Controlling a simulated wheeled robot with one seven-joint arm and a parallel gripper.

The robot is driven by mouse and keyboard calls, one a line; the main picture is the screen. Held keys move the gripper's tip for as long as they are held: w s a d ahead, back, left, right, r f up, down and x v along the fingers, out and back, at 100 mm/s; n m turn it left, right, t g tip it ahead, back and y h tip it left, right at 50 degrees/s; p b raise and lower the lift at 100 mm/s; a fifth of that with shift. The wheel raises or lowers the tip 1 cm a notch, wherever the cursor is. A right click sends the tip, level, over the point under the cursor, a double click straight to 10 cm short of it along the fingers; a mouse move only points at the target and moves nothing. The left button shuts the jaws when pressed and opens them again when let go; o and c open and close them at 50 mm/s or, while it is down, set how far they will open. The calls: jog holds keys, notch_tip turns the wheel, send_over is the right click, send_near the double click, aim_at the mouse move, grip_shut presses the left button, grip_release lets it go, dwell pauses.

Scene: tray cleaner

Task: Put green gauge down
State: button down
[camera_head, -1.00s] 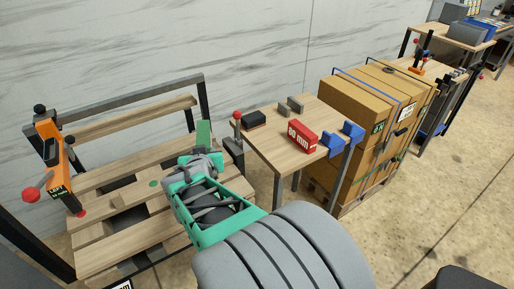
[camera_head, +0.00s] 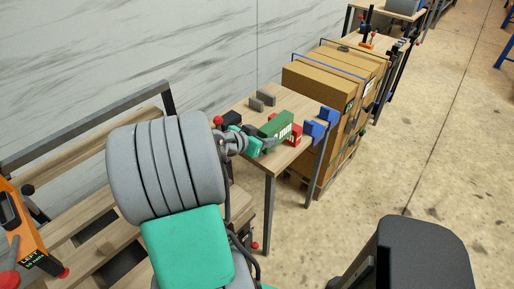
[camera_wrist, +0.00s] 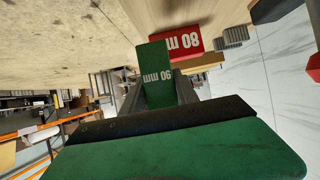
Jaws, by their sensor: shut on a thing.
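The green gauge (camera_head: 276,130) is in my gripper (camera_head: 258,143), above the small wooden table (camera_head: 293,101). In the wrist view the gauge (camera_wrist: 157,70) reads 90 mm upside down, and my gripper's dark fingers (camera_wrist: 160,92) are shut on it. The red gauge (camera_head: 295,139), marked 80 mm in the wrist view (camera_wrist: 184,43), lies on the table close behind the green one. The green gauge partly covers the red one in both views. I cannot tell whether the green gauge touches the table or the red gauge.
Two grey blocks (camera_head: 263,99) stand at the table's back. A dark block (camera_head: 231,118) is partly hidden by my wrist. Blue brackets (camera_head: 319,126) are at the table's right edge. Strapped cardboard boxes (camera_head: 325,82) stand beyond. An orange fixture (camera_head: 34,240) is at lower left.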

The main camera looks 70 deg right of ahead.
jog(key=w+d+f, duration=0.1)
jog(key=f, duration=0.1)
jog(key=w+d+f, duration=0.1)
jog(key=f, duration=0.1)
jog(key=w+d+f, duration=0.1)
jog(key=shift+w+d+f, duration=0.2)
jog(key=shift+w+f, duration=0.1)
jog(key=shift+f, duration=0.1)
notch_tip(320, 180, down, 3)
jog(key=shift+w+r+p, duration=0.1)
jog(key=shift+r+p, duration=0.05)
jog(key=shift+p, duration=0.25)
jog(key=shift+f, duration=0.25)
jog(key=shift+d+f, duration=0.1)
jog(key=c, duration=0.9)
grip_release()
